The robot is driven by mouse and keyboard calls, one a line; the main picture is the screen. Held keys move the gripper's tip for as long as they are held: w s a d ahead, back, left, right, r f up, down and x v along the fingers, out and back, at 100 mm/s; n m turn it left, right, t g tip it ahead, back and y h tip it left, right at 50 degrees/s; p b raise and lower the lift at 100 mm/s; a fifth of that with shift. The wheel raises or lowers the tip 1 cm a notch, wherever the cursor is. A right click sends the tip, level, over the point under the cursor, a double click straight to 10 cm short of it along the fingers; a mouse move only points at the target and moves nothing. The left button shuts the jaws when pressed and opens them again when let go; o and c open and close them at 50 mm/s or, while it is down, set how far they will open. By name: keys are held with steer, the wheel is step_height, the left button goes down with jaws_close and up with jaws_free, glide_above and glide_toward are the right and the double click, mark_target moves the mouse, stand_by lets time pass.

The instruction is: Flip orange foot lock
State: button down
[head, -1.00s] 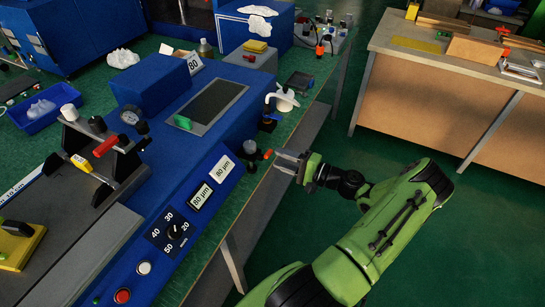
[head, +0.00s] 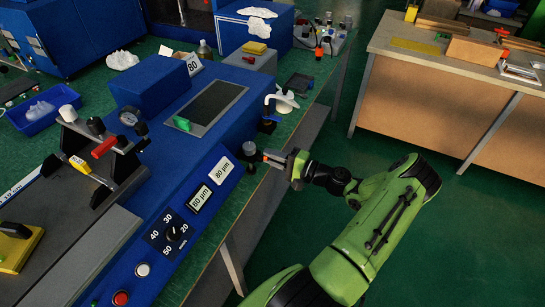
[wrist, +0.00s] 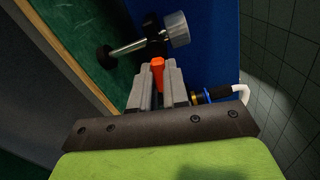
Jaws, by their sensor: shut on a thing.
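The orange foot lock (wrist: 157,70) shows in the wrist view as a small orange tab between my fingertips, with its lower part hidden by the fingers. In the head view it shows as a thin orange bit (head: 266,155) at the tips. My gripper (head: 273,157) is at the bench's right edge beside the blue machine; it also shows in the wrist view (wrist: 157,82). It is shut on the orange lock. Just past the lock, a grey knob (wrist: 176,30) and a metal rod (wrist: 128,47) with a dark round foot (wrist: 105,57) show in the wrist view.
The blue machine (head: 196,160) with a dark screen and dials fills the left of the bench. A clamp with a white handle (head: 281,100) stands behind my gripper. A second bench (head: 450,90) is at the right, with open floor between.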

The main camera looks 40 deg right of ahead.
steer(key=shift+s+a+f+m+p, duration=0.15)
steer(key=shift+a+f+m+p, duration=0.5)
steer(key=shift+m, duration=2)
steer(key=shift+s+a+f+m+p, duration=0.15)
steer(key=shift+m+p, duration=1.05)
steer(key=shift+m, duration=1.4)
steer(key=shift+s+a+f+m+p, duration=0.25)
steer(key=shift+m+p, duration=0.65)
steer(key=shift+m, duration=1.75)
steer(key=shift+w+a, duration=0.1)
steer(key=shift+a, duration=0.05)
steer(key=c, duration=1.1)
jaws_free()
